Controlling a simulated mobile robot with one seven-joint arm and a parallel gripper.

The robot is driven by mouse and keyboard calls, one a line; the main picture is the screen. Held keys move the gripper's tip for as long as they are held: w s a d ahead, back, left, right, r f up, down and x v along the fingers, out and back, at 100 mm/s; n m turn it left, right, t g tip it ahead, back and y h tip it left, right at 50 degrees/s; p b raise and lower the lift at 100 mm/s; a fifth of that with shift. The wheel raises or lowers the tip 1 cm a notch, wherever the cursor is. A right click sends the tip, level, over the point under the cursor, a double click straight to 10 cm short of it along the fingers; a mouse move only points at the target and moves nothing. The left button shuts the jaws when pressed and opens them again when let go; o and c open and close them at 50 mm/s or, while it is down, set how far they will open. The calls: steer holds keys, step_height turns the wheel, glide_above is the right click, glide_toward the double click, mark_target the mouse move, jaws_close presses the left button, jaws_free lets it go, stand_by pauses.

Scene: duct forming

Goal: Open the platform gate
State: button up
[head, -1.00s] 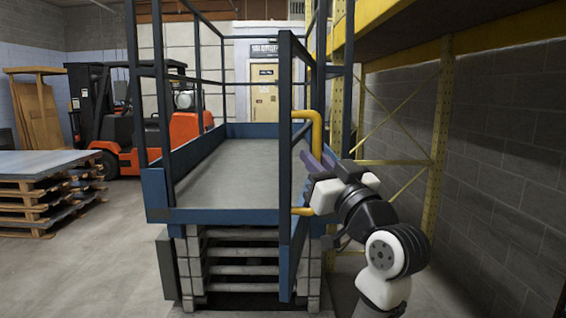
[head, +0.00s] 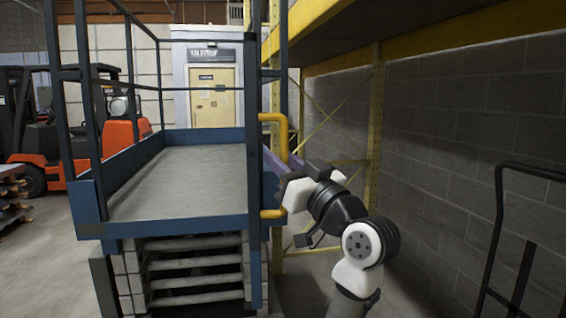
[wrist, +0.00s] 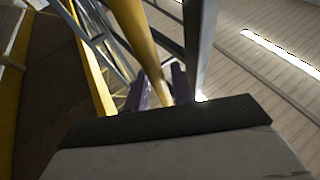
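The platform gate (head: 254,200) is a blue frame standing nearly edge-on at the right of the platform's front in the head view. The platform front is unblocked, and the grey deck (head: 185,180) shows behind it. A yellow handle (head: 283,130) sticks out from the gate's right side. My gripper (head: 273,162) is at the upright of this handle, its purple fingers on either side. In the wrist view the yellow bar (wrist: 135,35) runs down between the two fingers (wrist: 160,85), which appear closed on it. The exact contact is partly hidden by my gripper's body.
A yellow rack post (head: 375,130) and a grey block wall (head: 450,150) stand to the right. A dark metal frame (head: 500,230) is at the lower right. An orange forklift (head: 125,130) and wooden pallets (head: 10,200) are at the left. Some floor is clear left of the platform.

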steer(key=shift+o, duration=1)
steer(key=shift+s+d+f, duration=0.1)
steer(key=shift+s+f, duration=0.05)
steer(key=shift+s, duration=0.05)
steer(key=b+v, duration=0.5)
steer(key=v, duration=0.8)
steer(key=shift+s+d, duration=0.1)
